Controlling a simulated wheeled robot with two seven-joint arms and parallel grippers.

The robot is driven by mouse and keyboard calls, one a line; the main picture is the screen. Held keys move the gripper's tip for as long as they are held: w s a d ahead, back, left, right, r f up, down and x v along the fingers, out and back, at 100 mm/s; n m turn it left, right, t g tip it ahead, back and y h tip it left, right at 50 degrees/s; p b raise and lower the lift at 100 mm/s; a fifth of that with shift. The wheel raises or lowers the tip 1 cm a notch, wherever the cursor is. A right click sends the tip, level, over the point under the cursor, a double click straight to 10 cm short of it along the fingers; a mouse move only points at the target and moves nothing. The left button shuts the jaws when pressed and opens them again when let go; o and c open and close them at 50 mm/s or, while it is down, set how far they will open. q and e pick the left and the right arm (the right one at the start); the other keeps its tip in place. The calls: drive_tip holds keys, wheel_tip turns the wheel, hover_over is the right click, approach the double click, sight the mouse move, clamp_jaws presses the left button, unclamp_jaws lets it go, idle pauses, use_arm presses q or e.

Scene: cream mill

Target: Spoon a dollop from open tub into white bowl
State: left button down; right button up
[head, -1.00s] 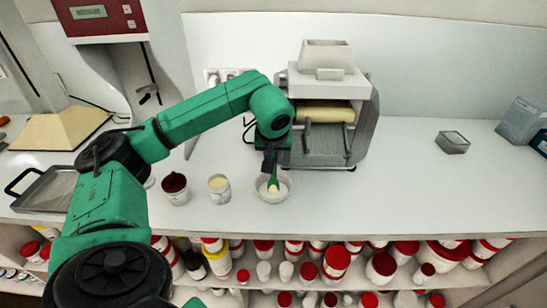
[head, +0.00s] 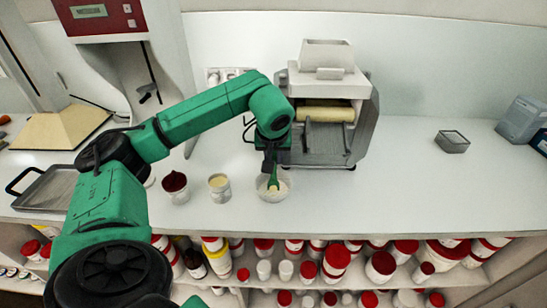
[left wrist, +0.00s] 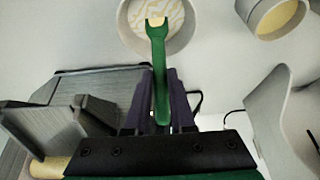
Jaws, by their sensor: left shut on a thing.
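My left gripper (head: 272,164) is shut on a green spoon (head: 273,182) and holds it over the white bowl (head: 262,194). In the left wrist view the spoon (left wrist: 158,70) stands between the fingers (left wrist: 160,105), with its far end over the bowl (left wrist: 135,38). Pale cream streaks lie in the bowl. The open tub (head: 219,189) of pale cream stands to the left of the bowl; it also shows in the left wrist view (left wrist: 262,30). I cannot tell whether the spoon touches the bowl. My right gripper is not in view.
A tub with a dark red top (head: 175,188) stands left of the open tub. A grey roller mill (head: 330,140) stands close behind the bowl. A small grey box (head: 452,142) sits farther right. The counter between mill and box is clear.

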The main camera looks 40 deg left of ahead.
use_arm(q)
wheel_tip(320, 180, up, 8)
drive_tip(key=p, duration=0.7)
drive_tip(key=shift+r+p, duration=0.25)
drive_tip(key=shift+p, duration=0.05)
drive_tip(key=shift+f, duration=0.1)
idle(0.4)
